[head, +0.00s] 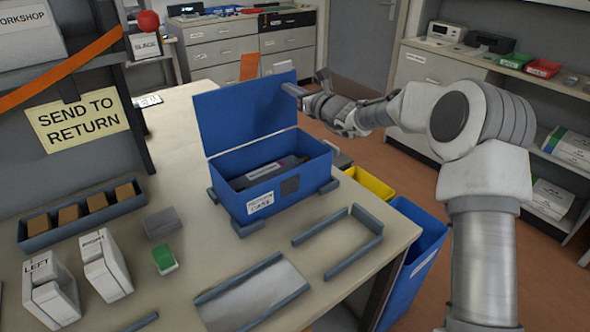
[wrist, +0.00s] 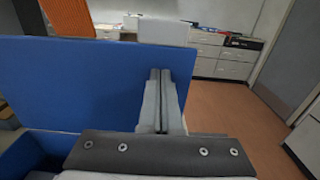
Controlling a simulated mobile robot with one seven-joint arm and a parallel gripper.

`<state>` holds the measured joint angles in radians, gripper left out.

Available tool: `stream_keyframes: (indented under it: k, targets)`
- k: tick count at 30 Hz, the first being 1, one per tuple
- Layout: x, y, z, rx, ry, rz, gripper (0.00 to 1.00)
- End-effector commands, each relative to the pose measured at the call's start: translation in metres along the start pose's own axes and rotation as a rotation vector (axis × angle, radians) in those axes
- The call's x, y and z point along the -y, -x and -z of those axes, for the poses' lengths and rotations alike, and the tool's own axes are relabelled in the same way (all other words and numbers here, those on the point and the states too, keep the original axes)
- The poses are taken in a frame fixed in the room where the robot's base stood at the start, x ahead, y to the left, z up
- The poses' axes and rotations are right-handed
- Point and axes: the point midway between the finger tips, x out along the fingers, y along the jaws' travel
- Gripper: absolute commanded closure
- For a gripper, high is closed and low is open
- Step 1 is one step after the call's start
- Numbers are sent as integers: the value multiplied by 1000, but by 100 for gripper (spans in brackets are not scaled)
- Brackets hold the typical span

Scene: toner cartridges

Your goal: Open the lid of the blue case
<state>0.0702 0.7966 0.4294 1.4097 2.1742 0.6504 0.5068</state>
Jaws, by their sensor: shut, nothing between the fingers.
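The blue case (head: 287,187) stands on the table, held by grey corner blocks. Its lid (head: 243,113) is raised and stands up at the back of the case, tilted slightly backward. A dark toner cartridge (head: 268,171) lies inside. My gripper (head: 292,90) is at the upper right edge of the lid, its fingers shut and empty. In the wrist view the closed fingers (wrist: 160,85) overlap the right part of the lid's blue face (wrist: 70,85). I cannot tell whether they touch it. A corner of the case body (wrist: 20,158) shows at lower left.
A rack with a "SEND TO RETURN" sign (head: 80,120) stands at left. Boxes marked LEFT (head: 50,290) and RIGHT (head: 105,266), a green-topped block (head: 165,259) and grey rails (head: 340,245) are on the table. A yellow bin (head: 369,185) and blue bin (head: 420,245) stand beyond its right edge.

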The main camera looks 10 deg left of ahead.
Motion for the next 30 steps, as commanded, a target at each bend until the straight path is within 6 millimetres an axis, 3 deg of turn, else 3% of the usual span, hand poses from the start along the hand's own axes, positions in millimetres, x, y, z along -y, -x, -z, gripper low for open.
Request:
stream_keyframes:
  k: [5, 16, 30]
  targets:
    - [0, -1, 0, 0, 0, 0, 100]
    - [0, -23, -1, 1, 0, 0, 100]
    - [0, -24, 0, 0, 0, 0, 100]
